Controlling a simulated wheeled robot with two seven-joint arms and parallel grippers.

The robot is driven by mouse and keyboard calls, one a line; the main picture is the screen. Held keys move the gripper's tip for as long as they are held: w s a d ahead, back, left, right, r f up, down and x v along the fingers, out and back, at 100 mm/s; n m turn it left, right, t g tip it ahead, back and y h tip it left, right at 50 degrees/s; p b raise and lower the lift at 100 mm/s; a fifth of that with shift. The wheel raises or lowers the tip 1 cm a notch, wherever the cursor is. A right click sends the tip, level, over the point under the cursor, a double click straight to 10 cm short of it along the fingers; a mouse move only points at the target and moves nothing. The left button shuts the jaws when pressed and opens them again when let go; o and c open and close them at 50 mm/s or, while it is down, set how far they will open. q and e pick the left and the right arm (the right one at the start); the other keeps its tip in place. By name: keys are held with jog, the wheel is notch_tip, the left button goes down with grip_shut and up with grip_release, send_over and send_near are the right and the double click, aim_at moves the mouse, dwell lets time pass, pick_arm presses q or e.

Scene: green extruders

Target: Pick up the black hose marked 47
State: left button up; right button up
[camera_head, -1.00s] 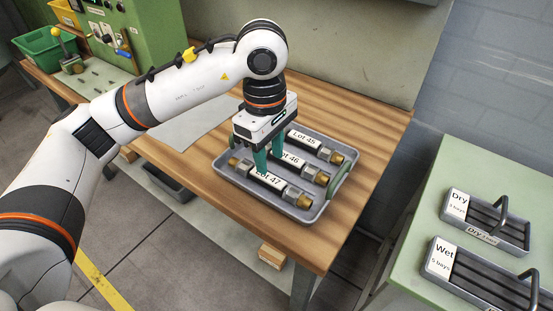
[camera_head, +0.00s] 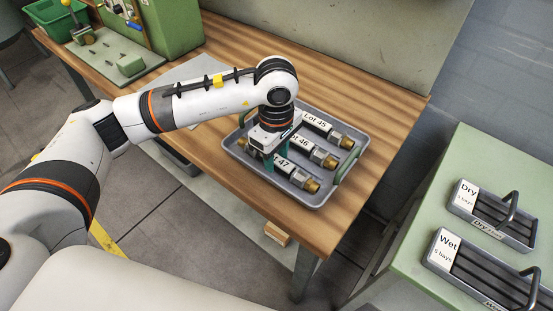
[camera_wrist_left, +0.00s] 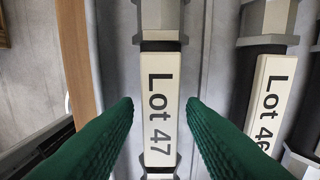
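The black hose marked Lot 47 (camera_head: 299,177) lies in a grey tray (camera_head: 318,205), nearest the table's front edge. It has metal hex fittings, a brass tip and a white label. My left gripper (camera_head: 268,164) points down over this hose and partly hides its label. In the left wrist view the green fingers (camera_wrist_left: 158,104) stand apart, one on each side of the Lot 47 label (camera_wrist_left: 160,125). Gaps show between both fingers and the label. Hoses marked Lot 46 (camera_head: 322,158) and Lot 45 (camera_head: 340,138) lie beside it. My right gripper is not in view.
The tray has green handles and stands on a wooden table (camera_head: 395,125). A green side table (camera_head: 470,165) at the right holds a Dry rack (camera_head: 497,235) and a Wet rack (camera_head: 470,282). A green machine (camera_head: 175,25) stands at the back left.

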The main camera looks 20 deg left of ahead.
pick_arm(q)
jog(key=shift+f, duration=0.75)
jog(key=c, duration=0.8)
grip_shut()
jog(key=shift+r, duration=0.15)
